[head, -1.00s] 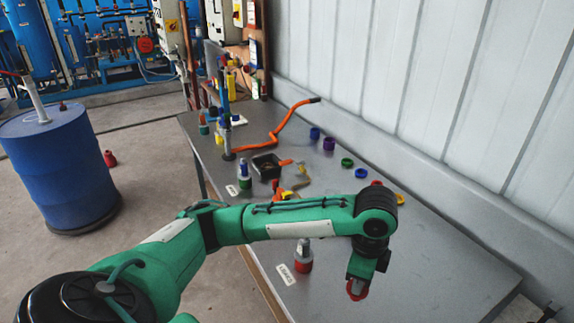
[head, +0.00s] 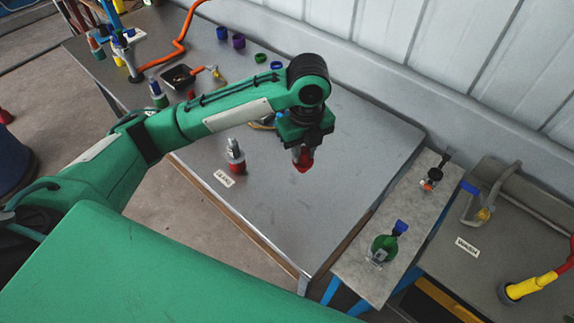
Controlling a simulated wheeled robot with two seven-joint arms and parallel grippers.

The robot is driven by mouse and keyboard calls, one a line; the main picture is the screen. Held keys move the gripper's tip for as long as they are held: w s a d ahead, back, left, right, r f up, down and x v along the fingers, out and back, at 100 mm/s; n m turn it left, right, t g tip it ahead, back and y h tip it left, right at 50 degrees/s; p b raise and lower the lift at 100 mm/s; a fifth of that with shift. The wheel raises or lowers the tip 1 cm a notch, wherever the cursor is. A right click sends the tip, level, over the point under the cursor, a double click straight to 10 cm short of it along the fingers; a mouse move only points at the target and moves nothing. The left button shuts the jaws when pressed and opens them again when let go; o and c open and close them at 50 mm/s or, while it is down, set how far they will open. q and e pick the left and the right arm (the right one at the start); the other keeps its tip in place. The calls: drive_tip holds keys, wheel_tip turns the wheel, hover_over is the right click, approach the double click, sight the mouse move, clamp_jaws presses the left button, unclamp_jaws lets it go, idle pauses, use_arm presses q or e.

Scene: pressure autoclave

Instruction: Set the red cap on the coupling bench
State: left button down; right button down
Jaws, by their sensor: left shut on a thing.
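My left gripper (head: 302,152) points down above the right part of the long grey metal bench (head: 350,145), shut on the red cap (head: 303,163). Only the lower part of the cap shows below the jaws. I cannot tell whether it touches the bench top. A grey and red coupling (head: 235,157) stands upright on the bench, left of the gripper and apart from it, beside a small white label (head: 223,178). Which surface is named the coupling bench is not readable here. My right gripper is out of view.
Blue (head: 222,33), purple (head: 238,41) and green (head: 260,58) rings lie at the back. A black tray (head: 180,77) and an orange hose (head: 178,45) are farther left. On the right are a narrow pale bench (head: 405,212) with valves and a grey bench (head: 460,270).

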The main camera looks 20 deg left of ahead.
use_arm(q)
wheel_tip(320, 180, down, 17)
drive_tip(key=p, duration=0.3)
drive_tip(key=shift+p, duration=0.4)
drive_tip(key=shift+f, duration=0.35)
drive_tip(key=shift+f, duration=0.15)
drive_tip(key=c, duration=1.2)
unclamp_jaws()
drive_tip(key=shift+c, duration=0.2)
